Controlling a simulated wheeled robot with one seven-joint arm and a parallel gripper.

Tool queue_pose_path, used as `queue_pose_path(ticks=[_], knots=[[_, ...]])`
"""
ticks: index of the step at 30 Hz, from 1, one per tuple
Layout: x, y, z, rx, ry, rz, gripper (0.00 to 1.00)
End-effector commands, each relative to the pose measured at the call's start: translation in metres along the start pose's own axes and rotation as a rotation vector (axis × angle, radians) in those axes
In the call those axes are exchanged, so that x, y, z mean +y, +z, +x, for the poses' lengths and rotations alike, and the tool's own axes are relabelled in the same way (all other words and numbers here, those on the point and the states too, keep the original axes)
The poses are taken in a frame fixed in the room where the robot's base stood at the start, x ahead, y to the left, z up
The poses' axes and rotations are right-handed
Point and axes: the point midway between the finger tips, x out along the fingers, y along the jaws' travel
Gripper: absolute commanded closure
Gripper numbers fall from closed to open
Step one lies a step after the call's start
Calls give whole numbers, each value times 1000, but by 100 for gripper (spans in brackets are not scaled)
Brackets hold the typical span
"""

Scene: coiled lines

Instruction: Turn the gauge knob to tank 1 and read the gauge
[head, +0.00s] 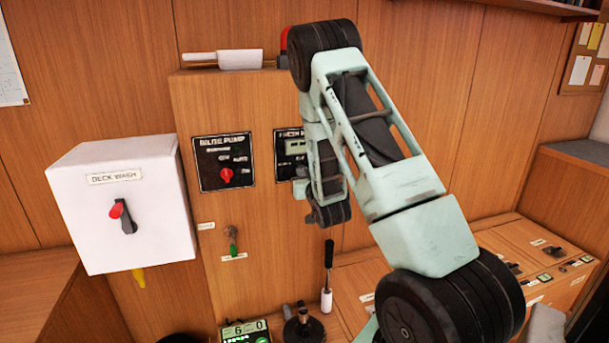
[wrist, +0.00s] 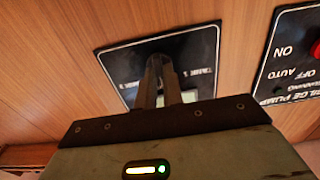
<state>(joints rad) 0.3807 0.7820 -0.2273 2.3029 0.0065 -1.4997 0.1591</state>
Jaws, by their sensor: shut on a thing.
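The black fresh-water gauge panel (head: 283,158) is on the wooden cabinet front, its right part hidden by my arm in the head view. In the wrist view the panel (wrist: 118,62) is tilted, with the label TANK 1 (wrist: 208,76) at the right and another tank label, partly cut off, at the left. My gripper (wrist: 160,62) reaches onto the middle of the panel, its fingers shut on the gauge knob, which they hide. A small pale display (wrist: 190,97) shows partly behind the fingers, and also in the head view (head: 295,148). I cannot read it.
The bilge pump panel (head: 223,162) with a red knob is just left of the gauge panel. A white deck wash box (head: 128,205) with a red-tipped switch is further left. A key-like green fitting (head: 233,240) sits below. A black-handled lever (head: 327,275) stands near my arm.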

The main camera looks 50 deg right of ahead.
Motion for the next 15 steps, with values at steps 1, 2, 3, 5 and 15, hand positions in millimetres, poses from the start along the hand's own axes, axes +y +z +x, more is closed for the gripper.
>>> queue_pose_path(ticks=[1,2,3,5,15], knots=[[0,0,0,0,0,0,100],[0,0,0,0,0,0,100],[0,0,0,0,0,-1,100],[0,0,0,1,0,-6,100],[-1,3,0,2,-1,-140,100]])
